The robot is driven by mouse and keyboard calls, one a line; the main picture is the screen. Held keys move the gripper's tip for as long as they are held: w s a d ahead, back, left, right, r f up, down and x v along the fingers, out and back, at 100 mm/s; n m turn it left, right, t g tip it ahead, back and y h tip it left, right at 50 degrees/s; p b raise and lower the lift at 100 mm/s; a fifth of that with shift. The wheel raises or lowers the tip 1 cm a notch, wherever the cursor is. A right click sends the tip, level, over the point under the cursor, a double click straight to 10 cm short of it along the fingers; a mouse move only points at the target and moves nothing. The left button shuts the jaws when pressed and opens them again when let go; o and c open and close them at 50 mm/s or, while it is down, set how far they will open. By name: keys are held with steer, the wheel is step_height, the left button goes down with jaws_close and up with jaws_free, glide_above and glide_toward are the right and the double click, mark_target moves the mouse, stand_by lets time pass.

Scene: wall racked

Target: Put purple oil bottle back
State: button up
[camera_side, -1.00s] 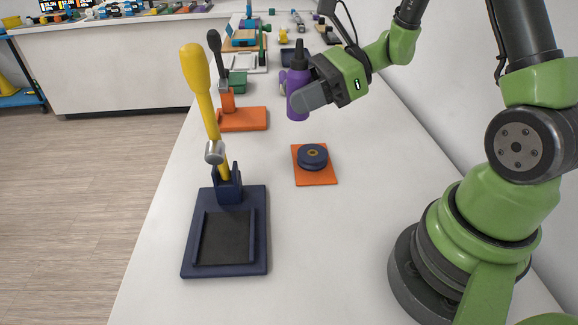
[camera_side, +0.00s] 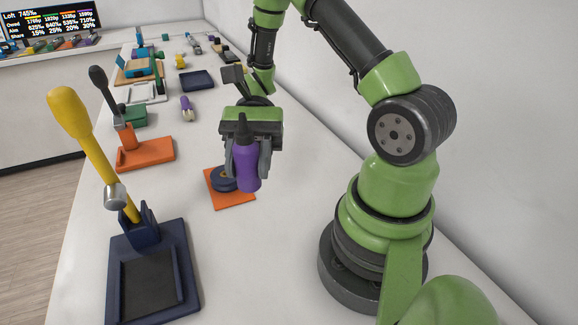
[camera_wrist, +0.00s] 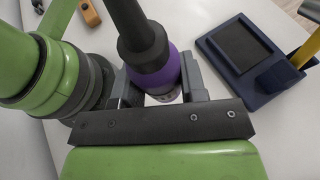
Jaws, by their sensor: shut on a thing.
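The purple oil bottle (camera_side: 247,168), with a black nozzle on top, is held upright between the jaws of my gripper (camera_side: 248,160) in the side view. It is in the air in front of the dark blue round puck (camera_side: 224,179), which sits on an orange square plate (camera_side: 236,200). In the wrist view, the bottle (camera_wrist: 158,77) shows from above with its black nozzle, and both grey fingers of my gripper (camera_wrist: 160,90) are on its sides. The bottle's underside and what lies directly below it are hidden.
A dark blue press stand (camera_side: 188,265) with a yellow lever (camera_side: 92,140) stands at the front left. An orange stand (camera_side: 150,157) with a dark lever is behind it. A small purple item (camera_side: 186,108) and a dark tray (camera_side: 197,80) lie farther back. A wall bounds the right.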

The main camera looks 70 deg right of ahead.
steer(key=s+d+f+n+g+h, duration=0.2)
steer(key=s+d+n+g+h, duration=0.1)
steer(key=d+n+g+h, duration=0.35)
steer(key=s+d+f+n+g+h, duration=0.2)
steer(key=s+d+n+g+h, duration=0.1)
steer(key=d+n+h, duration=0.5)
steer(key=w+d+n+t+h, duration=0.7)
steer(key=n+h, duration=0.3)
steer(key=n, duration=0.2)
steer(key=shift+w+d+r, duration=0.2)
steer(key=shift+w+d, duration=0.45)
steer(key=shift+d, duration=0.2)
step_height(320, 180, down, 10)
steer(key=shift+r, duration=0.2)
